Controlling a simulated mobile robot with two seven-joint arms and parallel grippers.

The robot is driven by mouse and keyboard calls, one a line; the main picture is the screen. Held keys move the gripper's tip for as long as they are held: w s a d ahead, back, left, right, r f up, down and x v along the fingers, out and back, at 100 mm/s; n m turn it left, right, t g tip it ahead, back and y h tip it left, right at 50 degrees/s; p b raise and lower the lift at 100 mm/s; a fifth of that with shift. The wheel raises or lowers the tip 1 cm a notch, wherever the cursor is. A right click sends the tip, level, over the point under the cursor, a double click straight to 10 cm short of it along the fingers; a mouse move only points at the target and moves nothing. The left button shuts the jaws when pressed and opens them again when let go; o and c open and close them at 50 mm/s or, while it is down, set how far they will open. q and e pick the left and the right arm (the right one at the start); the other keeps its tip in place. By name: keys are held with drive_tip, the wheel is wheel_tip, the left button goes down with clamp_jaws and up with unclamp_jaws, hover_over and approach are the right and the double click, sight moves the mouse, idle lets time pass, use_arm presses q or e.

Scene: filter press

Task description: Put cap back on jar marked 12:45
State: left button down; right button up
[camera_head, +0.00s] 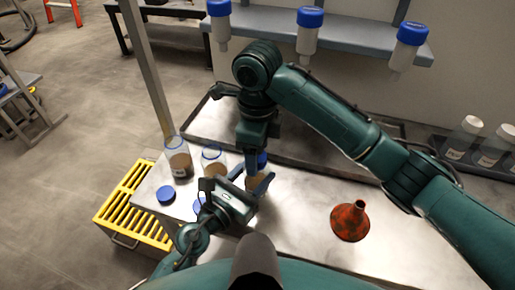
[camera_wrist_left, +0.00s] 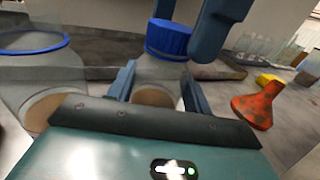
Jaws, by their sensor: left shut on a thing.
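My left gripper (camera_head: 243,187) is shut around a clear jar (camera_wrist_left: 158,78) with brown contents; its fingers show on both sides of the jar in the left wrist view. A blue cap (camera_wrist_left: 168,38) sits at the top of this jar and also shows in the head view (camera_head: 262,160). My right gripper (camera_wrist_left: 195,28) points down at the cap, with its fingers beside and behind it; whether they press on it is unclear. Two open jars, one at the left (camera_head: 179,160) and one nearer (camera_head: 213,160), stand left of the held jar. I cannot read any jar marking.
Two loose blue caps, one (camera_head: 166,194) and one partly hidden (camera_head: 198,206), lie on the metal table (camera_head: 300,235). An orange-red funnel (camera_head: 349,222) stands to the right. A shelf (camera_head: 270,22) holds several blue-topped bottles behind. A yellow slatted crate (camera_head: 130,208) is beyond the left edge.

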drive_tip(key=shift+a+r+n, duration=0.3)
drive_tip(key=shift+a+n, duration=0.1)
drive_tip(key=shift+n, duration=0.7)
drive_tip(key=r+m, duration=0.2)
drive_tip(key=m, duration=0.8)
drive_tip(key=r+m, duration=0.2)
drive_tip(key=m, duration=0.9)
drive_tip(key=r+m, duration=0.2)
drive_tip(key=m, duration=0.8)
drive_tip(key=shift+s+a+m+y, duration=0.1)
drive_tip(key=shift+a+m+y, duration=0.2)
drive_tip(key=shift+m, duration=0.1)
drive_tip(key=n, duration=0.4)
drive_tip(key=d+r+n, duration=0.1)
drive_tip(key=n, duration=0.1)
drive_tip(key=shift+w+d+n, duration=0.1)
drive_tip(key=shift+w+n, duration=0.1)
drive_tip(key=shift+n, duration=0.2)
drive_tip(key=shift+f, duration=4)
